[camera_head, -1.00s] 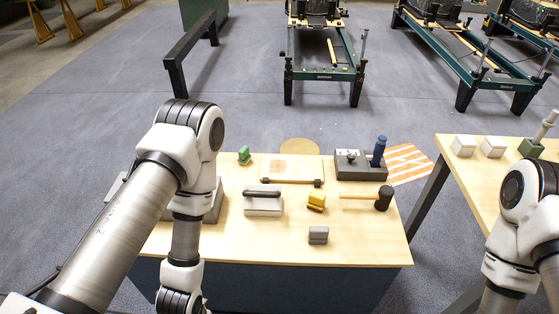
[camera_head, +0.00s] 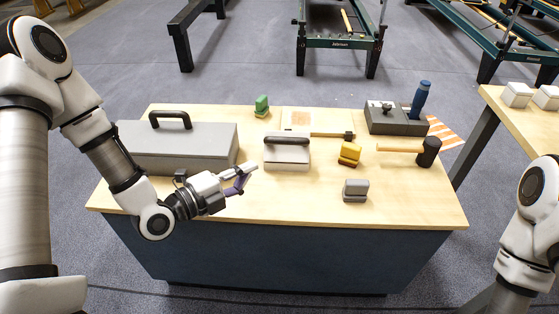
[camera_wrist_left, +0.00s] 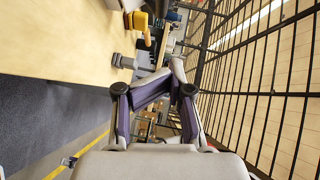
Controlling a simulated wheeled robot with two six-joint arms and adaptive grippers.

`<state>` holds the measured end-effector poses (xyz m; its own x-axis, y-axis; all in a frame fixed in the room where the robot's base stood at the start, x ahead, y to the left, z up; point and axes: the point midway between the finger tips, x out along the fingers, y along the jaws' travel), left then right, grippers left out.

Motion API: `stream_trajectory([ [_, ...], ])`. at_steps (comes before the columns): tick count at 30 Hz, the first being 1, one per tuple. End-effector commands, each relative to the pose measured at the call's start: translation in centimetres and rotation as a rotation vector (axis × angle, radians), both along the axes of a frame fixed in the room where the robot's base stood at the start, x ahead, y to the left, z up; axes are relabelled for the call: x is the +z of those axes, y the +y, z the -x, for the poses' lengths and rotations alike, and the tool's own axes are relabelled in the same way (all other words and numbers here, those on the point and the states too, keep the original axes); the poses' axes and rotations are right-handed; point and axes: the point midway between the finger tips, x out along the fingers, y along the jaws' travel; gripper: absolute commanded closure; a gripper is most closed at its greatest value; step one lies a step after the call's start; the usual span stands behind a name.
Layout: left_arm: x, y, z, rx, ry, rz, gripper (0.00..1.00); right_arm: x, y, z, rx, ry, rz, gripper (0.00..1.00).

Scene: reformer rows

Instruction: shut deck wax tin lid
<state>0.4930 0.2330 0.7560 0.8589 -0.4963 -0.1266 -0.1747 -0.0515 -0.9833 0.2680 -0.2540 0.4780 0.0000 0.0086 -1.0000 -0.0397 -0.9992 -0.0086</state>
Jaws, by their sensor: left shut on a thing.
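My left gripper (camera_head: 246,176) is over the front left of the near table, its fingers pointing right. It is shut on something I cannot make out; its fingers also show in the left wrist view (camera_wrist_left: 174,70). A pale box with a dark handle on top (camera_head: 287,155) stands just beyond and right of the fingertips. A long grey case with a black handle (camera_head: 195,142) lies behind the gripper, and its top looks closed. I cannot tell which container is the deck wax tin. My right gripper is out of view; only my right arm shows at the right edge.
On the table (camera_head: 400,205) are a yellow block (camera_head: 349,153), a grey block (camera_head: 355,190), a mallet (camera_head: 428,151), a green item (camera_head: 261,105) and a dark box (camera_head: 392,119) with a blue-handled tool. The front right tabletop is clear. Another table stands at the right.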

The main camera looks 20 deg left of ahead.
Motion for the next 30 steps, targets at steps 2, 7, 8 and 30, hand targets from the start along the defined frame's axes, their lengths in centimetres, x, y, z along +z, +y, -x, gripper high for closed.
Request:
stream_trajectory([
  [2,-0.1,-0.4,-0.6,-0.004,0.000,-0.005,1.00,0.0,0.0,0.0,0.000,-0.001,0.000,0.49],
  [7,-0.5,-2.0,-3.0,-0.009,0.000,-0.009,1.00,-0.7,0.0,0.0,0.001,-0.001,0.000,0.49],
  [8,-0.6,-2.3,-3.5,-0.008,0.000,-0.010,1.00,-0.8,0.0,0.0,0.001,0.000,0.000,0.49],
  [30,-1.9,-3.8,-12.0,-0.002,0.005,-0.001,1.00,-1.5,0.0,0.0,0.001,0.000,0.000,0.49],
])
